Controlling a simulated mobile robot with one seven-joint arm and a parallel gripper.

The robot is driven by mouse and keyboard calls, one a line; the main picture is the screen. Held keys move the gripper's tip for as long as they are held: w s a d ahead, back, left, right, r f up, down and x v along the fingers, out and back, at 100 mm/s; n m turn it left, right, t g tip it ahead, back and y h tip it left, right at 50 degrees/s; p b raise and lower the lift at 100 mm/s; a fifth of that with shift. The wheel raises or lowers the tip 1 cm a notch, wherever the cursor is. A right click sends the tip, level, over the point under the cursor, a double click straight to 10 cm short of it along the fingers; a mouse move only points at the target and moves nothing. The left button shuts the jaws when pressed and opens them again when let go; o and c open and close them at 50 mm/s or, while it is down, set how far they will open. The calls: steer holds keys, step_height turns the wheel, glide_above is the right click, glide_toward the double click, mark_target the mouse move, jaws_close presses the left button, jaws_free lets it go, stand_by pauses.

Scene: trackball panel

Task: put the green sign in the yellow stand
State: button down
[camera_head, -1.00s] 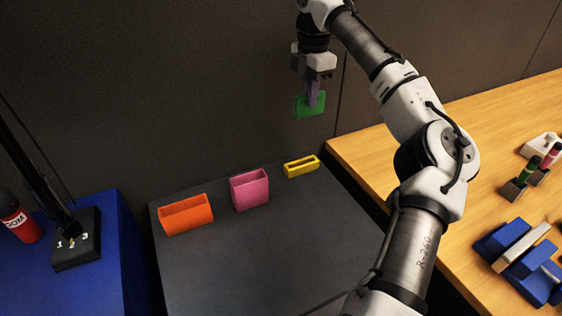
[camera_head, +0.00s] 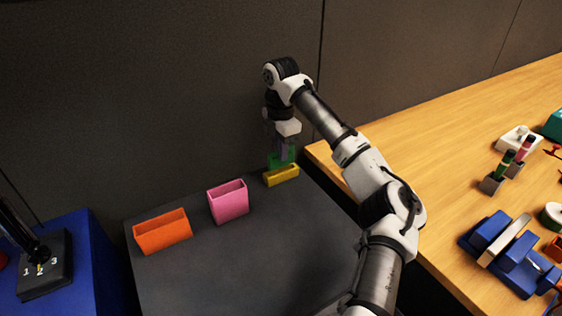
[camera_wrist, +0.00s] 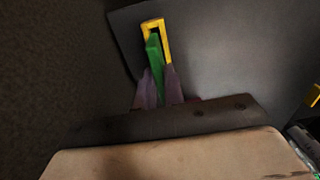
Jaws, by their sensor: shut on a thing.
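The green sign (camera_head: 284,160) is held upright between the fingers of my gripper (camera_head: 281,148), which is shut on it. It is right at the yellow stand (camera_head: 281,177), a low slotted block at the back right of the dark table. In the wrist view, the green sign (camera_wrist: 155,58) overlaps part of the slot of the yellow stand (camera_wrist: 168,42). The gripper fingers (camera_wrist: 160,87) press on both its sides. I cannot tell whether the sign's lower edge is inside the slot or just above it.
A pink holder (camera_head: 229,203) and an orange holder (camera_head: 163,232) stand left of the yellow stand. The dark table's front (camera_head: 250,275) is clear. A blue box with a lever panel (camera_head: 43,265) is at left, a wooden table (camera_head: 420,140) at right, a wall behind.

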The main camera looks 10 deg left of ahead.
mark_target(281, 167)
steer(key=shift+f, duration=2.05)
steer(key=shift+f, duration=0.15)
steer(key=c, duration=1.5)
jaws_free()
step_height(281, 167, up, 12)
steer(key=shift+r, duration=0.2)
